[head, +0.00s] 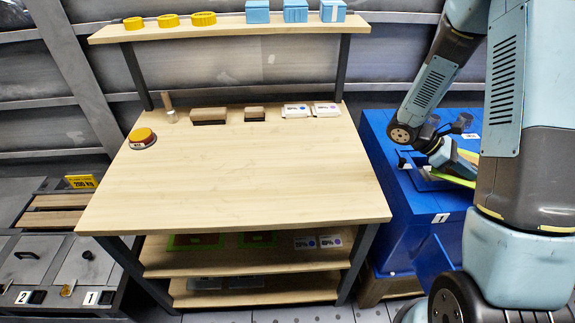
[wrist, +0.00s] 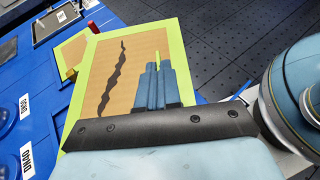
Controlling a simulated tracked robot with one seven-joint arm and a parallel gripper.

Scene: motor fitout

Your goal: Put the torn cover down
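The torn cover (wrist: 128,62) is a tan panel with a yellow-green border and a dark jagged tear down its left part. It fills the middle of the wrist view, and my gripper hides its lower part. My gripper (wrist: 158,68) has its blue fingers close together over the panel, with a thin yellow-green strip between the tips; it looks shut on the cover. In the head view my gripper (head: 460,168) is over the blue cabinet at the right, and only yellow-green edges of the cover (head: 452,180) show there.
The wooden workbench (head: 250,180) has a wide clear middle. The blue cabinet (head: 398,230) stands right of the bench. Numbered grey bins (head: 85,265) are at the left.

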